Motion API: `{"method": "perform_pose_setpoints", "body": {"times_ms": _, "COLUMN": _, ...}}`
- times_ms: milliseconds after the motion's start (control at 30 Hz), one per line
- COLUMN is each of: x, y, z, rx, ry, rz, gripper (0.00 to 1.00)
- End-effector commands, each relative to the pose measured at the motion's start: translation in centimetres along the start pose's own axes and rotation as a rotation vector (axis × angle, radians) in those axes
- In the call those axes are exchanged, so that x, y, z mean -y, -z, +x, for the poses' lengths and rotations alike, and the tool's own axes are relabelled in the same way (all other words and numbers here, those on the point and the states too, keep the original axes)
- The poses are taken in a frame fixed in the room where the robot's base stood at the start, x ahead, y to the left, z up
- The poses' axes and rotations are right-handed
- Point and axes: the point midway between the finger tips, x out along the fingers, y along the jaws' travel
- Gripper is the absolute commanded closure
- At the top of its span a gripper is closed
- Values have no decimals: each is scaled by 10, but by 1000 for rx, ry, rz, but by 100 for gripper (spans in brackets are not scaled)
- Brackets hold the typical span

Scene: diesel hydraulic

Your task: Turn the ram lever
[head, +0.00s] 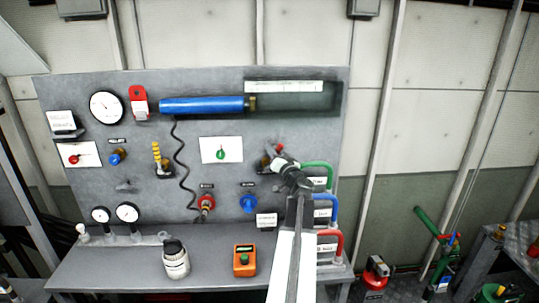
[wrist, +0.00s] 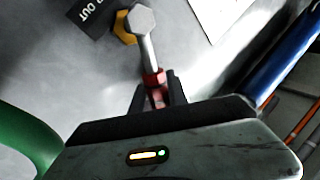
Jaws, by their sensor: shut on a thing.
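The lever held by my gripper is a metal bar with a hexagonal hub and a red end, seen in the wrist view (wrist: 150,50). In the head view, a red tip (head: 280,148) shows beside my gripper (head: 280,161), on the right part of the grey panel. In the wrist view my gripper (wrist: 156,86) has its two dark fingers either side of the lever's red end, shut on it. A yellow-orange part shows behind the hub. A black label ending in "OUT" (wrist: 95,14) is beside the hub. My gripper and arm hide much of the lever in the head view.
The grey panel (head: 100,185) carries gauges, a blue cylinder (head: 203,106), a red valve (head: 206,202) and a blue valve (head: 248,203). Green (head: 318,164), blue and red hoses lie close right of my arm. A bottle (head: 175,260) and an orange box (head: 245,260) stand on the bench.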

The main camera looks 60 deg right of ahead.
Motion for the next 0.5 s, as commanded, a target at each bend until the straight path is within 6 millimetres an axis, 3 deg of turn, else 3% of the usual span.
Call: {"method": "perform_pose_setpoints", "body": {"times_ms": 500, "x": -9, "y": 0, "z": -4, "rx": -50, "ry": 1, "rz": 125, "gripper": 100}}
